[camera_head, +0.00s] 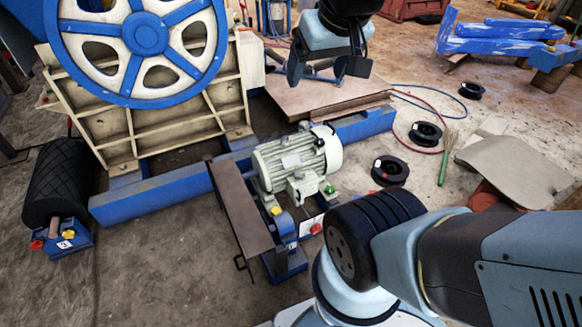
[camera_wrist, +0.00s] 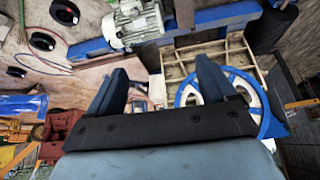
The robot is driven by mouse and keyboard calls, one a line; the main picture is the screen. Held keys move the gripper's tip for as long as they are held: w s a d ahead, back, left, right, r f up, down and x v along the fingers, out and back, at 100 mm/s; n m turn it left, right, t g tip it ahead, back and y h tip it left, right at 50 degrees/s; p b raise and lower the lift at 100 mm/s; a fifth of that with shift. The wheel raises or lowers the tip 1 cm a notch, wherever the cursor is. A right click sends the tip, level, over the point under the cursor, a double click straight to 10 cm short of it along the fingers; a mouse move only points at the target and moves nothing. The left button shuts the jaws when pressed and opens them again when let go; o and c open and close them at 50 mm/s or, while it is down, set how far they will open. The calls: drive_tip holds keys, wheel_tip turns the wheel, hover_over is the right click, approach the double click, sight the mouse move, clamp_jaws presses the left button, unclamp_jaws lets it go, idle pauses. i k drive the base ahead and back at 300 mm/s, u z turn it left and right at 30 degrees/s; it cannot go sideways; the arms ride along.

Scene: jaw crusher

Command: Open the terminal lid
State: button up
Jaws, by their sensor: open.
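The light grey-green electric motor (camera_head: 297,162) with cooling fins sits on a blue mount in the middle of the head view. A pale flat plate (camera_head: 290,161) shows on its side; I cannot tell for sure whether this is the terminal lid. The motor also shows at the top of the wrist view (camera_wrist: 132,22), where no lid is clearly made out. My gripper (camera_head: 318,76) is up behind the motor in the head view, apart from it. Its two dark fingers stand wide apart in the wrist view (camera_wrist: 160,75), with nothing between them.
The crusher's blue and white flywheel (camera_head: 148,35) stands at the left, with a blue base beam (camera_head: 150,199) below it. A dark narrow plate (camera_head: 240,205) lies beside the motor.

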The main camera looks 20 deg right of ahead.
sight(299, 189)
drive_tip(key=u, duration=0.05)
drive_tip(key=k, duration=1.1)
drive_tip(key=z, duration=0.4)
drive_tip(key=i, duration=1.55)
drive_tip(key=u, duration=0.5)
